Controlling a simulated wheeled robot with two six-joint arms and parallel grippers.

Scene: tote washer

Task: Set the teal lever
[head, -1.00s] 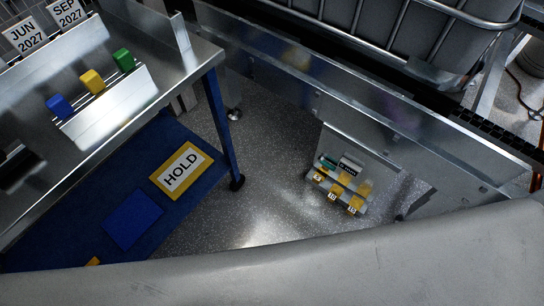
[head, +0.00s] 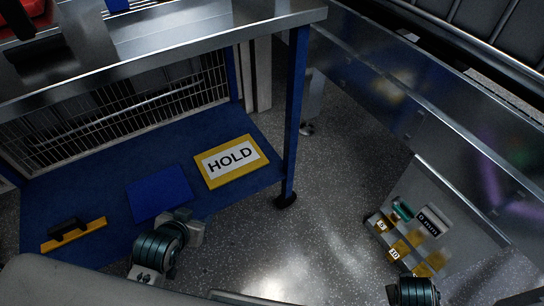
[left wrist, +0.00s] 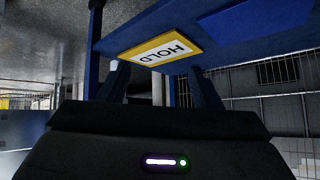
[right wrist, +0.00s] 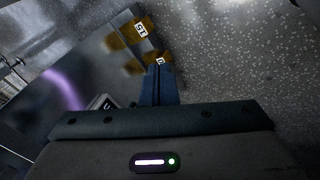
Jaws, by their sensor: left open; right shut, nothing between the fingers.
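A small teal part (head: 403,210), which looks like the lever, sits at the upper left of a low grey panel (head: 455,205) on the right in the head view. A dark lettered block is beside it and yellow numbered tabs are below it. My left gripper (left wrist: 160,85) is open and empty, near the blue shelf with the HOLD sign. It also shows small at the lower left of the head view (head: 190,229). My right gripper (right wrist: 158,84) is shut and empty, pointing toward the yellow tabs. No teal part is clear in the right wrist view.
A steel table (head: 200,45) with a blue leg (head: 294,115) stands at left. Its blue lower shelf (head: 95,170) holds the HOLD sign (head: 231,161), a blue square and a yellow-black item. A metal rail (head: 430,95) runs along the right. Speckled floor between is clear.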

